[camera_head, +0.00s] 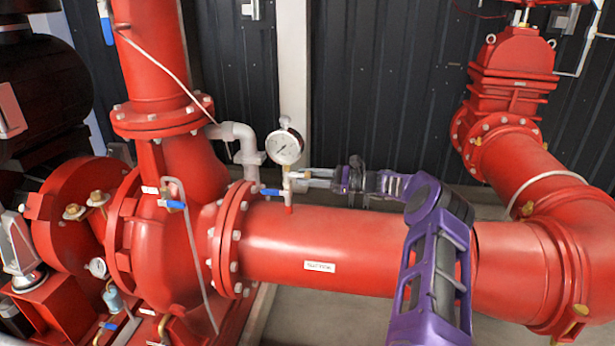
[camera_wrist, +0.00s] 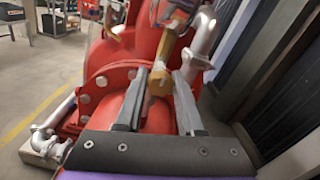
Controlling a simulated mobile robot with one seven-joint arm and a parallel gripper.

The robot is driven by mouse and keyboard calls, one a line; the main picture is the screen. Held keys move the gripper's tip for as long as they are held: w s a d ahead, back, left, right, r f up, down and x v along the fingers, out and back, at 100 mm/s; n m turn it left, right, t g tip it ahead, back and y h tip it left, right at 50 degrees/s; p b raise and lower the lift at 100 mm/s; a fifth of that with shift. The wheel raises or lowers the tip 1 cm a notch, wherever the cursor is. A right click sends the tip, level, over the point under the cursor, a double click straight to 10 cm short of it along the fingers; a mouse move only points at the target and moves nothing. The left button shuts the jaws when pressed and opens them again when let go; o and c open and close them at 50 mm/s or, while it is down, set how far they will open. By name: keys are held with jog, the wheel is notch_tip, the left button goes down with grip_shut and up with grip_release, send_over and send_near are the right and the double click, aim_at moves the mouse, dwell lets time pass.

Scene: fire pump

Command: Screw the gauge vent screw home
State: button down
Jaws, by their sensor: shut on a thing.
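The pressure gauge (camera_head: 286,147), with a white round face, stands upright on a thin brass stem on top of the red horizontal pipe (camera_head: 350,245). My gripper (camera_head: 297,180) reaches in from the right, just below the gauge, its fingers at the stem. In the wrist view my gripper (camera_wrist: 161,82) is shut on a small brass piece (camera_wrist: 158,84), which sits between the fingertips in line with the gauge fitting. I take this piece for the vent screw; its thread and depth of seating are hidden. In the head view the fingers cover it.
A blue valve lever (camera_head: 270,192) sticks out left of the stem, close to my fingertips. A grey elbow pipe (camera_head: 240,140) stands behind and left. The bolted red flange (camera_head: 232,240) is left of the gauge. Dark wall panels (camera_head: 380,80) stand behind.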

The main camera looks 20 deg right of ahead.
dwell(0.4)
jog(key=c, duration=0.5)
grip_release()
jog(key=shift+d, duration=0.1)
jog(key=b+v, duration=0.1)
jog(key=v, duration=1.6)
jog(key=shift+s+d, duration=0.1)
jog(key=shift+s, duration=0.1)
